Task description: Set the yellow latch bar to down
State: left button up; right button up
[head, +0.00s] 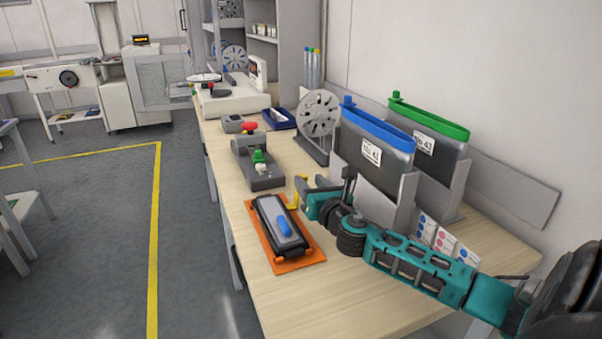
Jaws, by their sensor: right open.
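A yellow piece (294,206), which looks like the latch bar, shows at the back right of a dark case with a grey top and a blue handle (284,226). The case lies on an orange mat (292,266) on the bench. The yellow piece is small and partly hidden by my right gripper, so I cannot tell whether it is up or down. My right gripper (304,187) is open, close beside the yellow piece; I cannot tell whether they touch. My left gripper is out of view.
A grey fixture with a green knob (258,168) stands behind the case. Blue-topped (372,150) and green-topped (436,148) dark containers stand in grey holders to the right. A grey reel (318,115) is behind. The bench front (325,295) is clear.

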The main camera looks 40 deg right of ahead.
aim_at(305, 177)
jog(key=shift+x, duration=3.15)
grip_shut()
